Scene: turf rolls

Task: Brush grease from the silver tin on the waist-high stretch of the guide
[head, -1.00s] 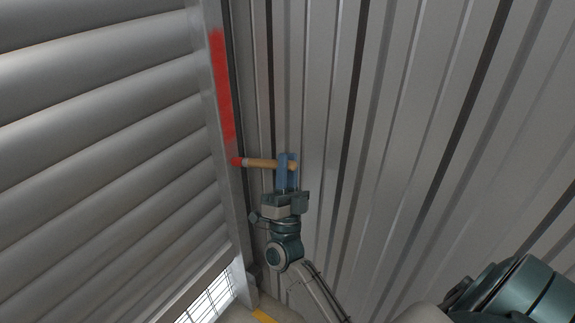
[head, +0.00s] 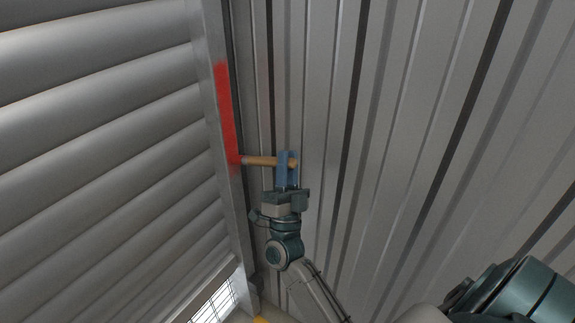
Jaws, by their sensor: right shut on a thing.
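The guide (head: 212,100) is a grey metal rail running up between the slatted shutter and the ribbed wall. A strip of red grease (head: 226,110) covers a stretch of it. The brush (head: 260,161) has a wooden handle lying about level, and its red-coated tip is at the lower end of the red strip, seemingly touching the guide. My right gripper (head: 288,164), with blue fingers, is shut on the brush handle near its right end. My left gripper and the silver tin are not in view.
The roller shutter (head: 110,130) with wide grey slats fills the left. The ribbed metal wall (head: 400,130) stands close behind my gripper and fills the right. A bright mesh opening (head: 215,303) shows below the shutter's bottom edge.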

